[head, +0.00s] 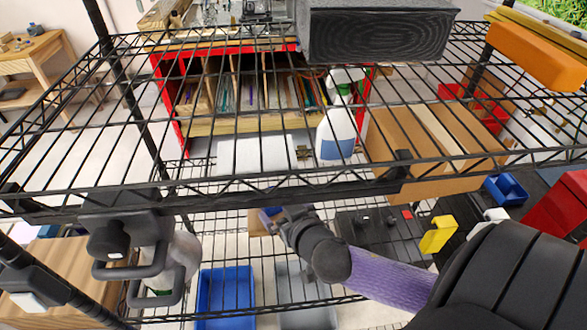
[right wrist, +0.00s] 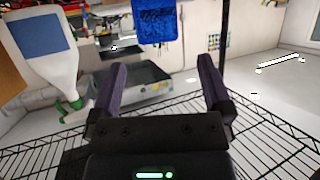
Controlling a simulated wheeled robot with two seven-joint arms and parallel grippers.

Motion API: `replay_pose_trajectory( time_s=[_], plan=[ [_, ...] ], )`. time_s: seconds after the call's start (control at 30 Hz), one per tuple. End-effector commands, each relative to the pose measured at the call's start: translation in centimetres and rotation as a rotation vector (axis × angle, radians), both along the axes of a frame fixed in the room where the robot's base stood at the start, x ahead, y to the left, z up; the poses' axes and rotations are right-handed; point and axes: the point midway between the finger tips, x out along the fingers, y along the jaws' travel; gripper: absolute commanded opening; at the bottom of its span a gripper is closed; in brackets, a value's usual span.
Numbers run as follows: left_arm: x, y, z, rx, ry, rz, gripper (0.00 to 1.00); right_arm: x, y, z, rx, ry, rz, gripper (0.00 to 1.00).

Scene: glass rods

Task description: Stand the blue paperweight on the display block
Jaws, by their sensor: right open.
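My right gripper (head: 270,217) is below the upper wire shelf in the head view, partly behind its bars. In the right wrist view its two purple fingers (right wrist: 162,65) are spread wide with nothing between them. A dark blue, block-like textured thing (right wrist: 156,20) is beyond the fingertips at the top of that view, cut off by the picture edge. It may be the blue paperweight; I cannot tell for sure. A small tan block (head: 258,223) shows beside the gripper in the head view; I cannot tell if it is the display block. My left gripper is not identifiable.
The wire shelf (head: 270,192) crosses above my right forearm. A white spray bottle (head: 337,135) with a blue label also appears upside down in the right wrist view (right wrist: 45,55). A blue bin (head: 225,297) stands low down. A dark box (head: 378,32) is at the top.

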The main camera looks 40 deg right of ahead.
Motion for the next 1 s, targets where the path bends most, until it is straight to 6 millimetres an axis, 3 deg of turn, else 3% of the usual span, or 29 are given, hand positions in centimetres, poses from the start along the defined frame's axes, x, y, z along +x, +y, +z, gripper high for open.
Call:
replay_pose_trajectory(
  time_s=[0.1,0.3,1.0],
  plan=[
    [-0.1,0.0,0.1,0.0,0.002,0.0,0.59,-2.6,0.4,1.1,0.002,0.001,-0.001,1.0],
    [-0.1,0.0,0.2,0.0,0.001,0.0,0.59,-4.4,0.6,2.1,-0.003,-0.004,-0.001,1.0],
    [0.0,0.0,0.2,0.0,0.0,0.001,0.59,-4.4,0.6,2.2,-0.004,-0.005,-0.001,1.0]
  ],
)
